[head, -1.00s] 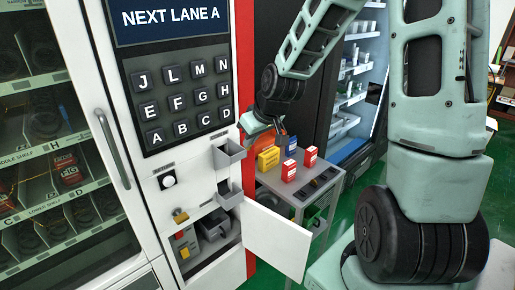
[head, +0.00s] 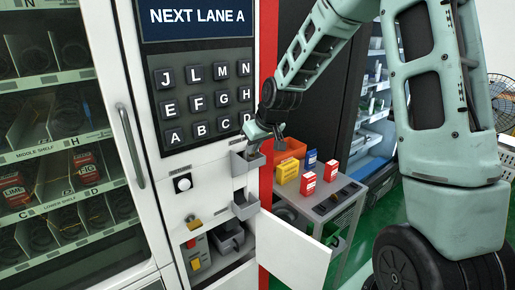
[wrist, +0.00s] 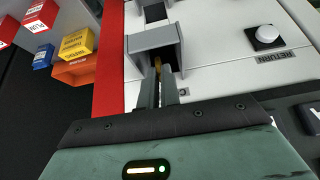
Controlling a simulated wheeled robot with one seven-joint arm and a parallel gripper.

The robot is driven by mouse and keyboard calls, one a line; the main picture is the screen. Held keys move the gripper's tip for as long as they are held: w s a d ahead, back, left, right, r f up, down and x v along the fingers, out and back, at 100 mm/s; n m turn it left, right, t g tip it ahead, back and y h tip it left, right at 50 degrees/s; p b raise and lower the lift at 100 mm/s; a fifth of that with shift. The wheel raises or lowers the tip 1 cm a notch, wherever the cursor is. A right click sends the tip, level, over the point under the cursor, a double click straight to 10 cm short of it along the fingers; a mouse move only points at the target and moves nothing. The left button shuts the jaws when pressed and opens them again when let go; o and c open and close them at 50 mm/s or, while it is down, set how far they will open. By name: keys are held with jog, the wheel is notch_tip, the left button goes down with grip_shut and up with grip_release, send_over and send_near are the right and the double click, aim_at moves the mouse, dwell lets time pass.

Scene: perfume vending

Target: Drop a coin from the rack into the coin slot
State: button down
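My gripper (head: 254,147) is at the upper grey cup-like holder (head: 247,161) on the white machine front. In the wrist view my gripper's fingers (wrist: 158,72) are nearly together, their tips reaching the mouth of a grey holder (wrist: 154,41). A small brass-coloured piece, apparently a coin (wrist: 157,63), shows edge-on between the fingertips; most of it is hidden. A second grey holder (head: 246,206) sits below the first. I cannot tell for certain which fitting is the rack and which has the slot.
A round return button (head: 183,183) is left of the holders. A white flap door (head: 292,248) stands open below. A grey cart (head: 335,206) with red, yellow and blue boxes and an orange bin (head: 291,149) stands close on the right.

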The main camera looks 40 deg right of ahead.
jog(key=shift+w+f, duration=0.2)
jog(key=c, duration=1.5)
grip_release()
jog(key=shift+c, duration=0.2)
jog(key=b+v, duration=0.2)
jog(key=v, duration=1.5)
jog(key=shift+s+r, duration=0.15)
jog(key=shift+r, duration=0.05)
